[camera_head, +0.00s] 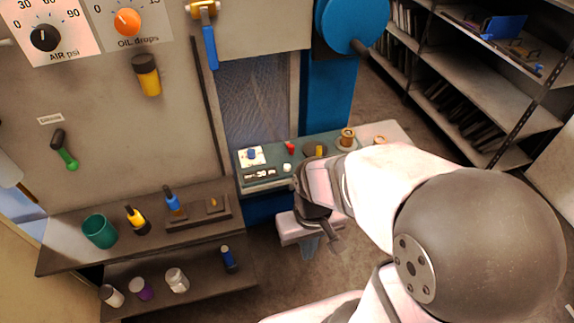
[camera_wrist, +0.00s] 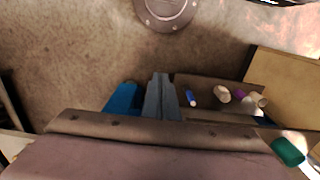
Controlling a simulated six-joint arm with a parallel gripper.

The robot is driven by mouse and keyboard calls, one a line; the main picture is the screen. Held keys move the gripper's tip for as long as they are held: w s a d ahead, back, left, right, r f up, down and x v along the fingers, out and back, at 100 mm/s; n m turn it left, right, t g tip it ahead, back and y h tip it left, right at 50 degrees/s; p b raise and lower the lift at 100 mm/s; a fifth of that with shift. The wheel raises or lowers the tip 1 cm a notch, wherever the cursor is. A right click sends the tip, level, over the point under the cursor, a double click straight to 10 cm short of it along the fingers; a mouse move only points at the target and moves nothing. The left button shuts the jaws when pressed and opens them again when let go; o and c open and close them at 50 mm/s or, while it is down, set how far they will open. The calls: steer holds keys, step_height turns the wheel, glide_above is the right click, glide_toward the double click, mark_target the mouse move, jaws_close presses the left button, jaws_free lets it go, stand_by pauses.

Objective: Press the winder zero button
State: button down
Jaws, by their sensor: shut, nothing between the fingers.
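The winder's dark green control panel (camera_head: 270,180) is on the blue bench at centre in the head view. It carries a small display reading about 30 m (camera_head: 261,174), a white button (camera_head: 287,167) beside the display, a red button (camera_head: 290,148) and a blue knob (camera_head: 251,153) on a white plate. I cannot read which is marked zero. My gripper (camera_head: 311,252) is in front of and below the panel's right part, apart from the buttons. In the wrist view its fingers (camera_wrist: 160,78) are together and empty, with floor beyond them.
A dark two-level shelf (camera_head: 130,245) with a green cup (camera_head: 99,231) and several small bottles stands left of my gripper. Brass spools (camera_head: 347,137) sit at the panel's right end. Grey racks (camera_head: 480,90) stand at back right. Floor is open below my gripper.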

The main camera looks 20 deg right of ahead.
stand_by(0.4)
steer(key=w+a+r+m+t+y+p, duration=0.2)
steer(key=w+m+y+p, duration=0.15)
steer(key=w+m, duration=0.3)
steer(key=w+a+r+m+t+y+p, duration=0.1)
steer(key=w+a+r+m+y+p, duration=0.2)
steer(key=w+m, duration=0.35)
steer(key=w+d+r+m+t+h, duration=0.2)
steer(key=w+d+m+t, duration=0.1)
steer(key=w+m, duration=0.3)
steer(key=w+d+r+m+t+h+p, duration=0.1)
steer(key=w+d+r+m+t+h, duration=0.1)
steer(key=w+d+m, duration=0.3)
steer(key=shift+w+d+r+m+t, duration=0.45)
steer(key=shift+w+r+t, duration=0.1)
steer(key=shift+w, duration=0.7)
